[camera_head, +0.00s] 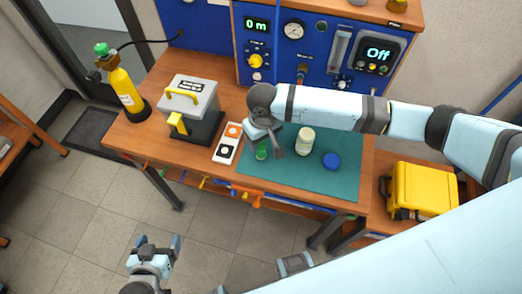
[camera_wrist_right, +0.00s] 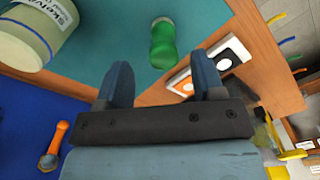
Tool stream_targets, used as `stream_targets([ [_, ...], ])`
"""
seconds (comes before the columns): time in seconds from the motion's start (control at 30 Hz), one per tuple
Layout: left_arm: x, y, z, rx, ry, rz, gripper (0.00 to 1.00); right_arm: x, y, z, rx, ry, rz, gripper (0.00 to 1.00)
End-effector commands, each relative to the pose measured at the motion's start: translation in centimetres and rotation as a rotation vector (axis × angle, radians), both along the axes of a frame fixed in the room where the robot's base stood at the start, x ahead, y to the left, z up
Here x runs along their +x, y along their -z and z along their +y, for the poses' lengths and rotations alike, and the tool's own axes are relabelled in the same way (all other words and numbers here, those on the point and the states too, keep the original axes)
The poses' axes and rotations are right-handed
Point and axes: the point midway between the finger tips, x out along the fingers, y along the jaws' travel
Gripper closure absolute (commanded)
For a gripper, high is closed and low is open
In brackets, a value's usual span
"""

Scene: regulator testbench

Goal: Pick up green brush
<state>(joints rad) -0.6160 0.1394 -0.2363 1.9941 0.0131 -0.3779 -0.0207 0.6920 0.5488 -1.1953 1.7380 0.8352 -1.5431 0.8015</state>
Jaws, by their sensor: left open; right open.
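The green brush (camera_head: 261,151) is on the teal mat (camera_head: 335,182), near its left edge, and is partly hidden by my right gripper (camera_head: 266,146) in the head view. In the right wrist view the green brush (camera_wrist_right: 162,43) shows as a short green body beyond the gap between the open, empty fingers (camera_wrist_right: 163,82). The fingers look apart from it. My left gripper (camera_head: 157,246) is open and empty, low over the floor in front of the workbench.
A cream labelled jar (camera_head: 305,141) and a blue lid (camera_head: 331,161) are right of the brush on the mat. A panel with orange and black round buttons (camera_head: 227,143) is close on its left. A grey press-like device (camera_head: 190,105) and a yellow cylinder (camera_head: 125,90) stand further left.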

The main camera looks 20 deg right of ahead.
Motion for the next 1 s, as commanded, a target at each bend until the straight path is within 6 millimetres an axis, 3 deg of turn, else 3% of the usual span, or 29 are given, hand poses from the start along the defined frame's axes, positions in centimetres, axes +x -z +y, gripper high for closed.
stream_targets([
  [0.4,0.1,-0.3,0.1,0.001,-0.002,-0.001,0.15,0.0,5.0,0.3,-0.001,0.0,0.0,0.38],
  [0.67,0.1,-0.3,0.1,0.002,-0.001,-0.001,0.15,0.0,5.3,0.3,0.0,-0.001,-0.001,0.38],
  [0.9,0.1,-0.3,0.1,0.002,-0.001,-0.001,0.15,0.0,5.3,0.3,0.0,-0.001,-0.001,0.91],
  [1.0,0.1,-0.3,0.1,0.002,-0.001,-0.001,0.15,0.0,5.2,0.3,0.0,-0.001,-0.001,0.92],
])
